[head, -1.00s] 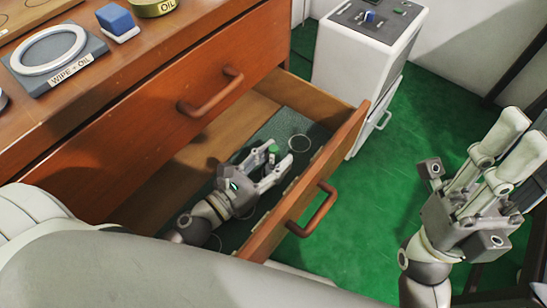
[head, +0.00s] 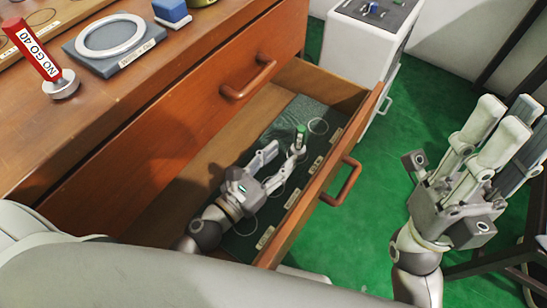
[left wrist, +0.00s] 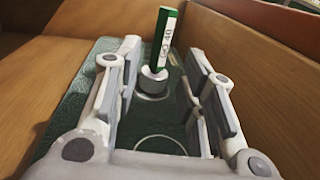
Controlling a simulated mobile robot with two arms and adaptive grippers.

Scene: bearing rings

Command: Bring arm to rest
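My left gripper (head: 283,147) is open inside the pulled-out drawer (head: 326,176). A green plug gauge (head: 301,136) stands upright near its fingertips in the head view. In the left wrist view the gauge (left wrist: 163,50) carries "GO 40" lettering and rises from a metal base on the dark green mat (left wrist: 70,110). It stands beyond the two fingers, which are wide apart with a clear gap between them and it. My right gripper (head: 506,105) hangs over the green floor at the right, with no object seen in it; its finger opening is unclear from this angle.
The drawer front with its handle (head: 342,183) stands close to the left gripper. On the wooden cabinet top are a red "NO GO 40" gauge (head: 32,48), a pale ring (head: 110,36) on a grey plate, and a blue block (head: 171,10). A white machine cabinet (head: 358,50) stands behind.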

